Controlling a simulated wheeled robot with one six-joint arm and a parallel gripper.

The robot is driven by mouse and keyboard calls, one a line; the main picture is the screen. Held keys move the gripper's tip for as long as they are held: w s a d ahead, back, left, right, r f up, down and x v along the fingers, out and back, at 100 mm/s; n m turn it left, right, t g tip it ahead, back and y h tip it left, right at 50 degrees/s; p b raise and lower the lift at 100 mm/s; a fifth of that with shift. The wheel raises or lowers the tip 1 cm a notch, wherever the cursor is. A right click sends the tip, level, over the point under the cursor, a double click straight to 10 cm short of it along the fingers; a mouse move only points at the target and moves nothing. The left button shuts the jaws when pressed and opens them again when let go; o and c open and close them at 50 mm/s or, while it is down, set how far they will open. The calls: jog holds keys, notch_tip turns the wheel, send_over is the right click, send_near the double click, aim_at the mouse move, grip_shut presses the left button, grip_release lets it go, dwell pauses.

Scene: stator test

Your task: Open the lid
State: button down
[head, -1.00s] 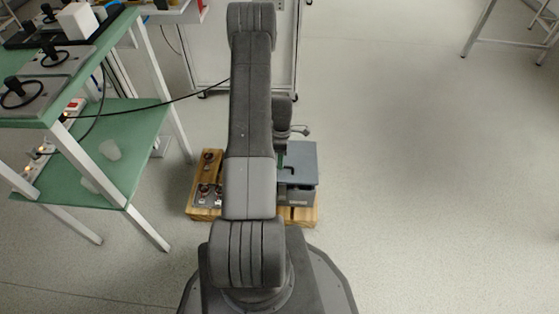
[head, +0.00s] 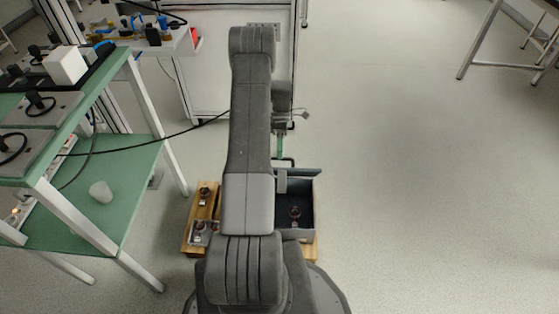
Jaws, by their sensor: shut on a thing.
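A grey box (head: 318,206) stands on a wooden base on the floor, partly behind my arm. Its lid (head: 303,173) is raised at the far side and shows almost edge-on. The dark inside of the box shows, with a small dark and copper-coloured part (head: 295,214) standing in it. My gripper (head: 281,154) is at the far edge of the box, shut on the lid at what looks like its handle. My arm hides the left part of the box and some of the grip.
The wooden base (head: 187,236) carries several small parts left of my arm. A green two-shelf table (head: 130,170) with white legs stands at the left, with a cup (head: 101,191) on its lower shelf. A white cabinet (head: 205,95) stands behind.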

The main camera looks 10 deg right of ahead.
jog(key=w+d+f+g+b, duration=0.1)
jog(key=w+d, duration=0.1)
jog(key=w, duration=0.6)
jog(key=shift+w+d+f, duration=0.2)
jog(key=shift+w+f, duration=0.05)
jog(key=shift+w, duration=0.1)
dwell(0.4)
jog(key=c, duration=1.5)
grip_release()
jog(key=shift+f, duration=0.1)
jog(key=shift+o, duration=0.2)
jog(key=shift+w, duration=0.1)
jog(key=shift+d+r, duration=0.1)
jog(key=shift+r, duration=0.2)
